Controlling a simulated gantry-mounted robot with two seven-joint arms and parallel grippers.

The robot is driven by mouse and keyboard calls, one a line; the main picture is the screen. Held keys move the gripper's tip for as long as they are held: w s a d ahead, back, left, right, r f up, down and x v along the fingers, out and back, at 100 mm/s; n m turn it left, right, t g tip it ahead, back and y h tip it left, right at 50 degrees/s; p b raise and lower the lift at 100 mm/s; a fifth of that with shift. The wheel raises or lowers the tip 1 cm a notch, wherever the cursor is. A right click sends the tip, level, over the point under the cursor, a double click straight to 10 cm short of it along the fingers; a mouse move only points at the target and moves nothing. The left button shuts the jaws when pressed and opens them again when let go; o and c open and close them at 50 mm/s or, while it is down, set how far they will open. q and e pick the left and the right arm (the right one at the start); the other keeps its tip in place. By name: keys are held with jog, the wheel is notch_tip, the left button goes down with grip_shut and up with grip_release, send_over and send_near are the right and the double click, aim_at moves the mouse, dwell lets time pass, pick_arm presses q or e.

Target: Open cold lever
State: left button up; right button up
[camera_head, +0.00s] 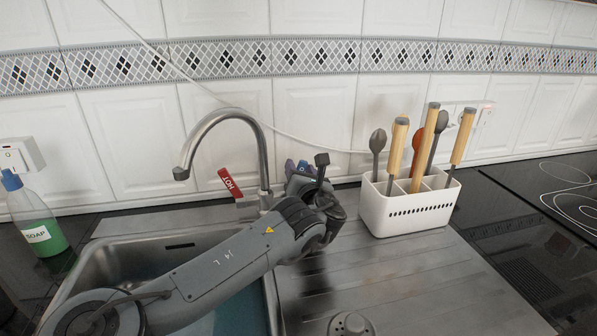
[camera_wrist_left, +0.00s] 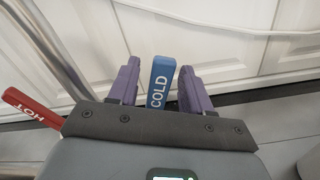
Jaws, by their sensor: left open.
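The blue cold lever (camera_wrist_left: 160,82), marked COLD, stands upright between the two purple fingers of my left gripper (camera_wrist_left: 158,88) in the left wrist view. The fingers are apart, with a gap on each side of the lever; the left gap looks a little wider. My right gripper is not in view.
A white utensil holder (camera_head: 408,212) with several utensils stands on the drainer right of my left wrist. A soap bottle (camera_head: 37,218) stands at the left. The sink (camera_head: 112,262) lies below my left arm. The tiled wall (camera_head: 310,105) is close behind the tap.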

pick_arm(q)
jog(key=shift+b+x, duration=0.3)
jog(key=shift+x, duration=1)
grip_shut()
